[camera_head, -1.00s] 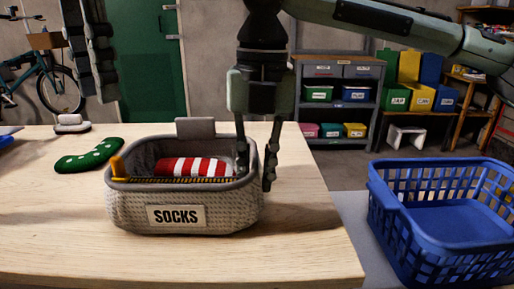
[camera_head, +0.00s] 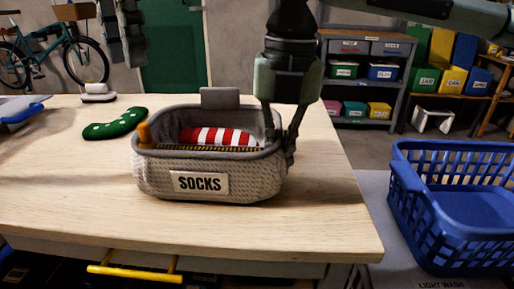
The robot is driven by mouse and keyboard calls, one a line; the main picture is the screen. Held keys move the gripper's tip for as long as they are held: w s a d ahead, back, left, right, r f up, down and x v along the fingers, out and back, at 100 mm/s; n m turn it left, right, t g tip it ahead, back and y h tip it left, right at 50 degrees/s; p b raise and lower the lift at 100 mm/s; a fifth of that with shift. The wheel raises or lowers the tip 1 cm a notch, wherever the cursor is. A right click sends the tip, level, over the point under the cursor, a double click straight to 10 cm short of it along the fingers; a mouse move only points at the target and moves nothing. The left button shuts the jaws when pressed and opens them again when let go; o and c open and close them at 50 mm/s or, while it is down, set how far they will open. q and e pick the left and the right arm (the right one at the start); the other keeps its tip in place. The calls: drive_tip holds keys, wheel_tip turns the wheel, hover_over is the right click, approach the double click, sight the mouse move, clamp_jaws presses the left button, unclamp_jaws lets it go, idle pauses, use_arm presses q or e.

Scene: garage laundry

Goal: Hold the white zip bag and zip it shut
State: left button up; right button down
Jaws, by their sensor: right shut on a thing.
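The zip bag (camera_head: 155,177) looks light grey and knitted, with a SOCKS label. It stands upright on the table with its mouth open. A red-and-white striped sock (camera_head: 218,137) lies inside. A dark and yellow zip line (camera_head: 205,150) runs along the mouth, with a yellow pull tab (camera_head: 143,132) at its left end. My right gripper (camera_head: 282,145) points down and is shut on the bag's right rim. My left gripper (camera_head: 124,55) hangs at the upper left, behind and above the bag, apart from it. Its upper part is cut off and its finger opening is unclear.
A green spotted sock (camera_head: 115,124) lies on the wooden table (camera_head: 90,210) left of the bag. A white item (camera_head: 98,92) and a blue-edged item (camera_head: 22,112) lie farther left. A blue basket (camera_head: 450,225) stands to the right. The table in front is clear.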

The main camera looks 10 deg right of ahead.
use_arm(q)
drive_tip(key=m+g+h, duration=0.3)
drive_tip(key=m+h, duration=0.8)
drive_tip(key=h, duration=0.2)
approach(143, 123)
drive_tip(key=x, duration=1)
drive_tip(key=shift+f, duration=0.2)
clamp_jaws()
